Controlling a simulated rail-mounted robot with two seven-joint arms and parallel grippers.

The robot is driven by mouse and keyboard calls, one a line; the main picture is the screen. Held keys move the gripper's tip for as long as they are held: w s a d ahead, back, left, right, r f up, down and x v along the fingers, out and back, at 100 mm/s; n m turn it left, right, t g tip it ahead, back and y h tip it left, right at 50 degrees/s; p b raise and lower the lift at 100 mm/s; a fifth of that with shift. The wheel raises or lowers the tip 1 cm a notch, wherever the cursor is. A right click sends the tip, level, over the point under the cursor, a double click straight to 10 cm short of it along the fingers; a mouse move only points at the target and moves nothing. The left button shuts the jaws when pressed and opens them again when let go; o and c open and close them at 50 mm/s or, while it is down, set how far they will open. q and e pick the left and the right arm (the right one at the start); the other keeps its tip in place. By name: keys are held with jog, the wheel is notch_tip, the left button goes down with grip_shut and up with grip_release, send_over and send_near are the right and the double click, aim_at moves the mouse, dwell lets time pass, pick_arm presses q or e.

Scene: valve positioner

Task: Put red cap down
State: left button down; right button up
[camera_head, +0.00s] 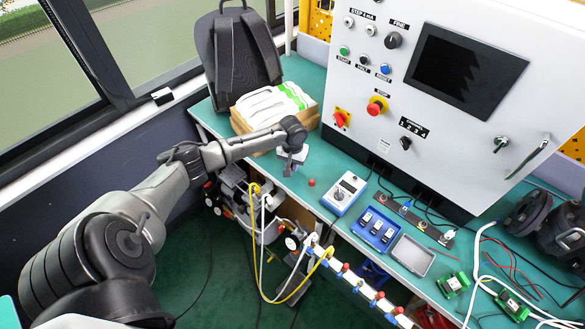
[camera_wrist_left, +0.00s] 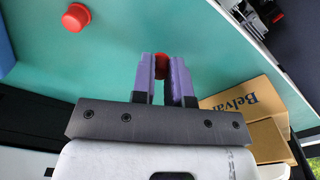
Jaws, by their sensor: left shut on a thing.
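My left gripper (camera_head: 289,168) is over the green table near its front edge, in front of the cardboard boxes. In the left wrist view, its purple fingers (camera_wrist_left: 161,62) are shut on a red cap (camera_wrist_left: 162,67), which shows between the fingertips. The fingers hide part of this cap, and I cannot tell whether it touches the table. A second red cap (camera_head: 311,182) stands on the table to the right of the gripper. It also shows at the upper left of the left wrist view (camera_wrist_left: 76,17). My right gripper is not in view.
Cardboard boxes (camera_head: 245,124) and a dark backpack (camera_head: 238,50) stand behind the gripper. A blue-and-white meter (camera_head: 344,193) and a blue tray (camera_head: 375,232) lie to the right. The control cabinet (camera_head: 440,150) rises behind. Table around the loose cap is clear.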

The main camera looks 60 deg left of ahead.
pick_arm(q)
jog(key=shift+f, duration=1.05)
jog(key=c, duration=1.1)
grip_release()
jog(key=shift+f, duration=0.15)
